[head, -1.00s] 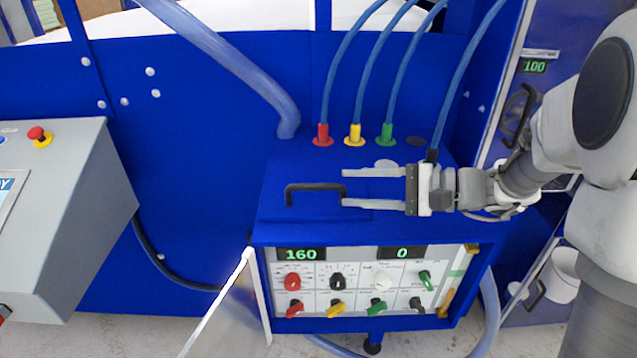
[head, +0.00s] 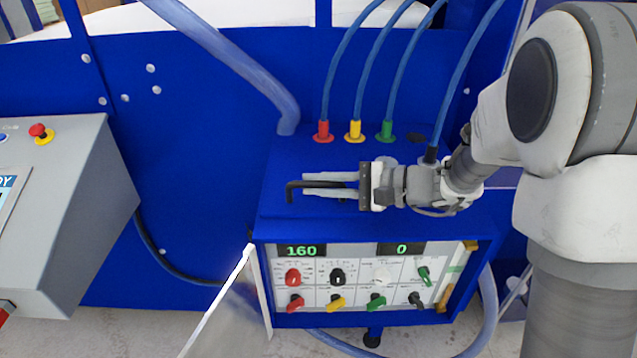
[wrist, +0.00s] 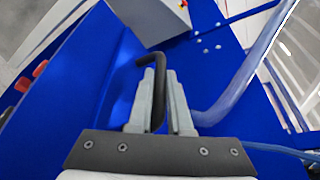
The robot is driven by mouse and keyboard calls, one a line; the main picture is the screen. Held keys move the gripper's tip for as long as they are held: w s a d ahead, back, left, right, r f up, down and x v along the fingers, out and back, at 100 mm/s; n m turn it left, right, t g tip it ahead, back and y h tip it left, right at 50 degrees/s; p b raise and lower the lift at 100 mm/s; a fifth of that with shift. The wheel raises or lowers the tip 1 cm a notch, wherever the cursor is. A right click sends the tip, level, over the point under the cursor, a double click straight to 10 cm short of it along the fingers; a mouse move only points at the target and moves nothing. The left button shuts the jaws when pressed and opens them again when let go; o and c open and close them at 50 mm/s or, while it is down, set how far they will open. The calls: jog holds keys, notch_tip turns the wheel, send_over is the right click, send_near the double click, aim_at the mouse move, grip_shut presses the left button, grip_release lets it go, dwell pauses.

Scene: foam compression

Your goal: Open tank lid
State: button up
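The tank lid (head: 310,212) is the flat blue panel on top of the blue cabinet, and it lies closed. Its black bar handle (head: 291,192) stands up from it, with the left end showing. My gripper (head: 330,185) reaches in from the right, its fingers on either side of the handle bar. In the wrist view, the black handle (wrist: 158,75) fills the narrow gap between the two grey fingers of my gripper (wrist: 160,92), so it looks shut on the handle. The right part of the handle is hidden by the fingers in the head view.
Red (head: 323,132), yellow (head: 354,132) and green (head: 386,132) hose fittings stand behind the lid. A thick clear hose (head: 240,72) enters at the back left. The control panel (head: 365,277) with knobs is below in front. A grey console (head: 75,210) stands left.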

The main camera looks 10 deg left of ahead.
grip_shut()
jog(key=shift+r, duration=0.2)
dwell(1.0)
